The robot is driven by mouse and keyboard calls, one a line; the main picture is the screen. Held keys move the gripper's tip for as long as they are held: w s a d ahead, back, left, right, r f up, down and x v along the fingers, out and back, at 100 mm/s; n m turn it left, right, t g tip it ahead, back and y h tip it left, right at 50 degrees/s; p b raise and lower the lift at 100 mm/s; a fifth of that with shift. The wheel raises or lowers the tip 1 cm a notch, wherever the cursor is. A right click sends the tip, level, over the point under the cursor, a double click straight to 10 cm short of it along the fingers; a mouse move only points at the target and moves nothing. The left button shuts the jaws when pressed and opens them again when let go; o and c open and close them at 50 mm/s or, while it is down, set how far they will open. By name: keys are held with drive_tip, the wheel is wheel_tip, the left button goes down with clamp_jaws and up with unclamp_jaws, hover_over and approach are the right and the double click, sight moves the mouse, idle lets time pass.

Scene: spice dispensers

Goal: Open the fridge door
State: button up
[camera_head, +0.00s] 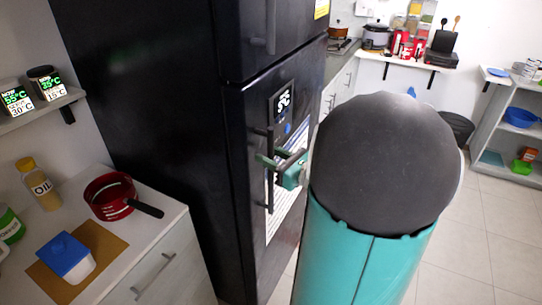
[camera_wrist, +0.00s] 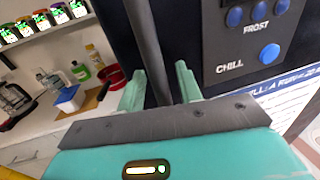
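The black fridge (camera_head: 165,120) stands left of centre in the head view, and its lower door (camera_head: 244,170) looks shut. The door's vertical dark bar handle (camera_head: 270,195) runs beside a display panel (camera_head: 283,103). My teal gripper (camera_head: 277,160) is at the middle of this handle. In the wrist view the handle (camera_wrist: 147,40) passes between the two pale green fingers of my gripper (camera_wrist: 160,72). The fingers are apart, with a visible gap between the handle and the right finger. My arm hides part of the door's right side in the head view.
A counter (camera_head: 185,225) at left holds a red pan (camera_head: 108,195), an oil bottle (camera_head: 38,182) and a blue-lidded box (camera_head: 66,258). An upper fridge door handle (camera_head: 271,28) is above. Tiled floor (camera_head: 490,235) lies clear at right, before a grey shelf (camera_head: 505,125).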

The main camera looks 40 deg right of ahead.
clamp_jaws()
drive_tip(key=shift+s, duration=0.1)
idle(0.3)
